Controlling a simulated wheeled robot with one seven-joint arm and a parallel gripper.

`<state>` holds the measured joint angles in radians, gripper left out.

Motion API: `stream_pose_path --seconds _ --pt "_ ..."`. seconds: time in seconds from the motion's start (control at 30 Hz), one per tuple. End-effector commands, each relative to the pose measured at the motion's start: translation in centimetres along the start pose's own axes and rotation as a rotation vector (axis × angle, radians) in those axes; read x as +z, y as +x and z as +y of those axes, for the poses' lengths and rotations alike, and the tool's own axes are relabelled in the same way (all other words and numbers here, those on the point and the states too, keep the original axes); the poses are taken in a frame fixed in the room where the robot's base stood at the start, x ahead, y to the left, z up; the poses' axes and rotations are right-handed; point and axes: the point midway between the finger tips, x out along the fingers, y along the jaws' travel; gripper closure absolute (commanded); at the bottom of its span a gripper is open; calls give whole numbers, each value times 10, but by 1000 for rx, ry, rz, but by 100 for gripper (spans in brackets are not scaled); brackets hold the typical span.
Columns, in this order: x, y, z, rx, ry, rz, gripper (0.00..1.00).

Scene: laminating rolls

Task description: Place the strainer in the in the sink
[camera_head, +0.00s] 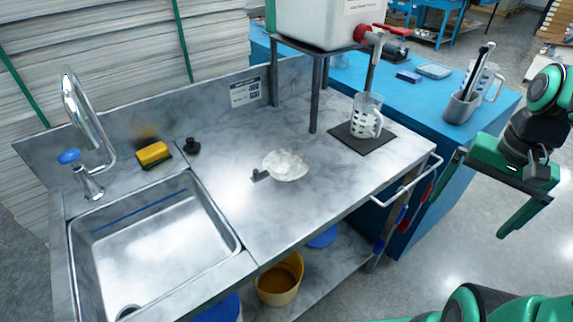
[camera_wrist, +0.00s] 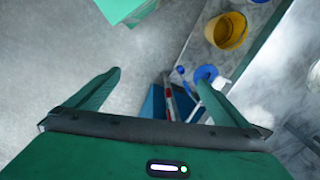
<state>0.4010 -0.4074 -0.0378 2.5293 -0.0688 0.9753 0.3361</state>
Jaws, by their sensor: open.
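A pale, round, shallow piece with a short dark handle, which looks like the strainer (camera_head: 287,165), lies on the metal counter near its middle. The sink (camera_head: 150,248) is a steel basin set in the counter's left end, and it looks empty apart from its drain. My gripper (camera_head: 464,220) is at the right, beyond the counter's right end and well apart from the strainer. Its two green fingers are spread with nothing between them. In the wrist view the open fingers (camera_wrist: 159,80) point over the floor; the strainer is not clearly visible there.
A faucet (camera_head: 88,125), yellow sponge (camera_head: 154,154) and black knob-like piece (camera_head: 192,146) stand behind the sink. A measuring jug (camera_head: 367,115) stands on a dark mat under a raised white tank (camera_head: 325,20). A rail (camera_head: 407,184) juts from the counter's right end. Yellow bucket (camera_head: 280,284) below.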

Motion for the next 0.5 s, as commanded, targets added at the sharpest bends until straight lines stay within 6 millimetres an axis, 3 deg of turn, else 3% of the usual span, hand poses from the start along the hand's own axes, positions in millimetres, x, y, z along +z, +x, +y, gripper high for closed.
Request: stream_pose_path --seconds 0.1,0.23,0.5 --pt "-20 8 -51 -64 124 -5 0" --pt "-32 18 -112 -152 285 -46 0" --pt "-23 32 -240 -318 643 -294 0"
